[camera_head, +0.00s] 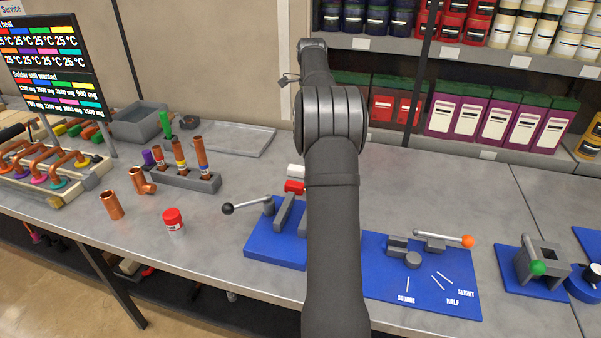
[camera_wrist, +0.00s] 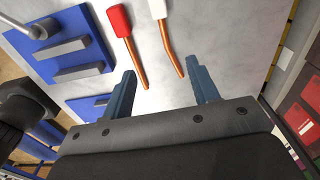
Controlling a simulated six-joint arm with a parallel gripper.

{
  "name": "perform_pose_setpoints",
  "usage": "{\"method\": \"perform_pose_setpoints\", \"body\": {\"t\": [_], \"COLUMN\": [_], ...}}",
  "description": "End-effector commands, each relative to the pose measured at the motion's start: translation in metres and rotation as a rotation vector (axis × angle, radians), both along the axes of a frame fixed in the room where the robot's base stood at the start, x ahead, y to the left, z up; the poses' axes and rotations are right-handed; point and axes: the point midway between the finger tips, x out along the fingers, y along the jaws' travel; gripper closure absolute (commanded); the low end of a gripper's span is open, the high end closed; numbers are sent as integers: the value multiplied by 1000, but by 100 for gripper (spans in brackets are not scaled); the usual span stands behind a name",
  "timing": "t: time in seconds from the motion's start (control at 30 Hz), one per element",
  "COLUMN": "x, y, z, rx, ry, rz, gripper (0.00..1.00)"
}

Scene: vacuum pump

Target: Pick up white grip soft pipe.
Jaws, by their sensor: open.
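In the head view my arm hides the gripper.
A red grip pipe (camera_wrist: 120,20) lies close left of the white one, its copper tip near my left finger. A blue base with grey blocks (camera_wrist: 75,48) is further left. Bare table (camera_wrist: 230,40) lies right of the white pipe. Shelves with boxes (camera_head: 460,110) stand behind the table.

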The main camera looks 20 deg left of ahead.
Motion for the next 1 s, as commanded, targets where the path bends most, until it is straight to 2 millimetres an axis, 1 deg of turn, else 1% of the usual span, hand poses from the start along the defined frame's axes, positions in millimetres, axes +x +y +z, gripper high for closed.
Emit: {"method": "perform_pose_setpoints", "body": {"t": [0.03,0.1,0.2,0.27,0.37,0.6,0.7,0.8,1.0], "x": [2,3,4,4,3,3,3,4,4], "y": [14,24,30,30,30,30,30,30,30], "z": [-1,-1,-6,-13,-33,-86,-104,-116,-126], "rx": [6,12,15,15,15,14,15,15,15], "ry": [0,0,2,4,5,5,3,2,2], "rz": [-6,-16,-23,-24,-24,-23,-23,-23,-23], "gripper": [45,45,45,45,45,45,45,45,45]}}
